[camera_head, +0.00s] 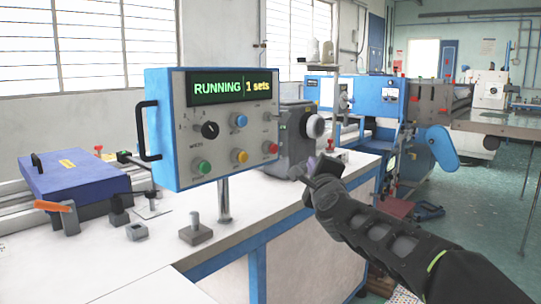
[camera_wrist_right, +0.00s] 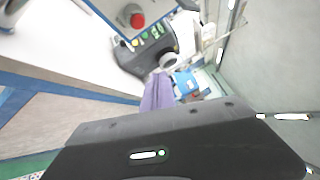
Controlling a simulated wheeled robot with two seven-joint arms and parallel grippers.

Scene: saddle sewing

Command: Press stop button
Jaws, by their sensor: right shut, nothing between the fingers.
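The blue and grey control box (camera_head: 222,143) stands on a post, and its display (camera_head: 230,86) reads "RUNNING | 1 sets". Its face carries a red button (camera_head: 270,148) at the lower right, a yellow button (camera_head: 239,156), a green button (camera_head: 203,167), a blue button (camera_head: 239,121) and a black knob (camera_head: 210,130). Button labels are too small to read. My right gripper (camera_head: 311,167) is shut and empty, to the right of the red button and apart from it. Its purple finger shows in the right wrist view (camera_wrist_right: 158,92). My left gripper is out of view.
The grey machine (camera_head: 296,140) stands just behind my right gripper. A red round button (camera_wrist_right: 137,20) shows at the top of the right wrist view; I cannot tell which one it is. A blue case (camera_head: 75,180) and small metal fixtures sit on the white table (camera_head: 150,260).

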